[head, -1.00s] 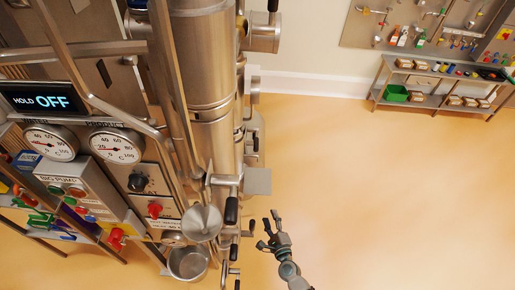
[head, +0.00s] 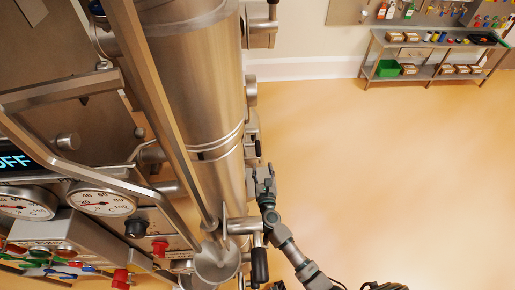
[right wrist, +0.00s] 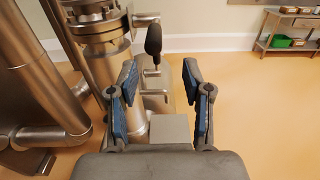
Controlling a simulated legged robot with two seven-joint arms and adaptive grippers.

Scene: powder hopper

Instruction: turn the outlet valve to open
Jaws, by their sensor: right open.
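The steel hopper column (head: 190,70) stands left of centre in the head view, with several black-handled valve levers on its right side. One black handle (head: 259,265) hangs near the bottom; I cannot tell which lever is the outlet valve. My right gripper (head: 264,180) is open and empty beside the column's lower right side. In the right wrist view, the gripper (right wrist: 160,76) has its blue-padded fingers spread apart. An upright black handle (right wrist: 153,42) on steel pipework shows beyond and between the fingers, apart from them. My left gripper is not in view.
A panel with gauges (head: 100,203) and a red knob (head: 160,247) fills the left. Steel bars cross in front of the column. A shelf bench with a green bin (head: 387,68) stands far right. The orange floor (head: 400,170) is clear.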

